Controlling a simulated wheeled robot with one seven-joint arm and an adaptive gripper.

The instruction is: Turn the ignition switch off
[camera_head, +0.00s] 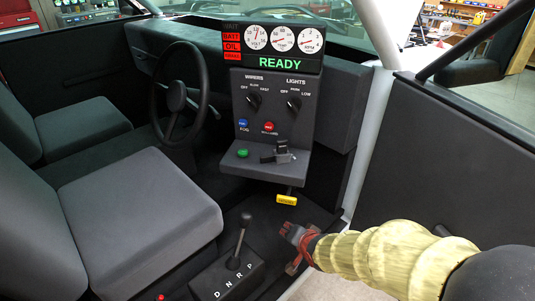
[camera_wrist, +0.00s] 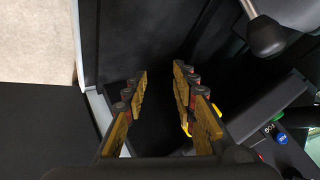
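The ignition switch appears to be the black, key-like part (camera_head: 278,153) on the ledge of the grey centre console. A green button (camera_head: 242,153) is to its left. I cannot make out the switch's labels or its exact setting. My gripper (camera_head: 291,232) is lower and to the right of the ledge, near the floor side of the console, apart from the switch. In the wrist view its two fingers (camera_wrist: 161,82) stand apart with nothing between them. The switch cannot be made out in the wrist view.
A gear lever (camera_head: 241,238) rises to the left of my gripper. The console holds wiper (camera_head: 254,101) and light (camera_head: 293,103) knobs below a display reading READY (camera_head: 280,64). Seats and steering wheel (camera_head: 180,93) are left.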

